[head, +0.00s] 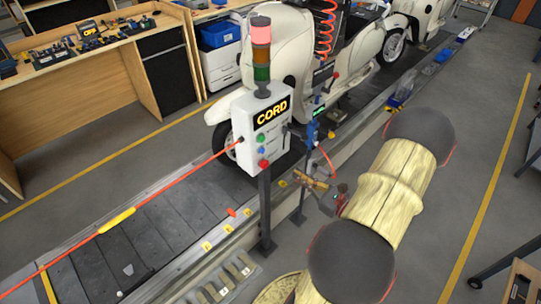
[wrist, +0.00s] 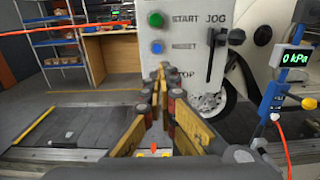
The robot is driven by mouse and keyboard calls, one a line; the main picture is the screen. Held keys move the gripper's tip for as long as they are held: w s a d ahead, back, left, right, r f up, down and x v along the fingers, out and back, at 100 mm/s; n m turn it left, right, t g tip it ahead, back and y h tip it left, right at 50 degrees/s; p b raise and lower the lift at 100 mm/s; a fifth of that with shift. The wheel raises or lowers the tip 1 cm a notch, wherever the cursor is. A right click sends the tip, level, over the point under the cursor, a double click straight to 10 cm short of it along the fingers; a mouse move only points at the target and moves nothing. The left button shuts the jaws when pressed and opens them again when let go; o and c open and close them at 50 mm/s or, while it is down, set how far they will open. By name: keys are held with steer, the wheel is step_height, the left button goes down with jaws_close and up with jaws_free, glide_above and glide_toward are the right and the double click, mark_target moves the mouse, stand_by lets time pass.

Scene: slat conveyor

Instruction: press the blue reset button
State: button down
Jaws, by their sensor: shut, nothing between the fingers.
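The blue reset button (wrist: 157,47) is on the face of a pale control box (wrist: 184,22), beside the word RESET, below a green START button (wrist: 155,19). In the head view the blue button (head: 261,151) sits between the green one and a red one (head: 263,163). My gripper (wrist: 161,72) is shut and empty, its fingertips showing just below the blue button in the wrist view. In the head view my gripper (head: 300,177) is to the right of the box and lower, apart from it. The STOP button is hidden behind the fingers in the wrist view.
A black JOG lever (wrist: 211,55) is right of the buttons. A blue tool with a 0 kPa display (wrist: 294,60) hangs further right. A red cord (head: 190,172) runs left from the box over the slat conveyor (head: 150,235). A cream scooter (head: 285,50) stands behind.

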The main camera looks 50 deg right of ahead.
mark_target(264, 151)
steer(key=shift+r, duration=0.25)
steer(key=w, duration=1.4)
steer(key=shift+d+b, duration=0.25)
steer(key=shift+b, duration=0.15)
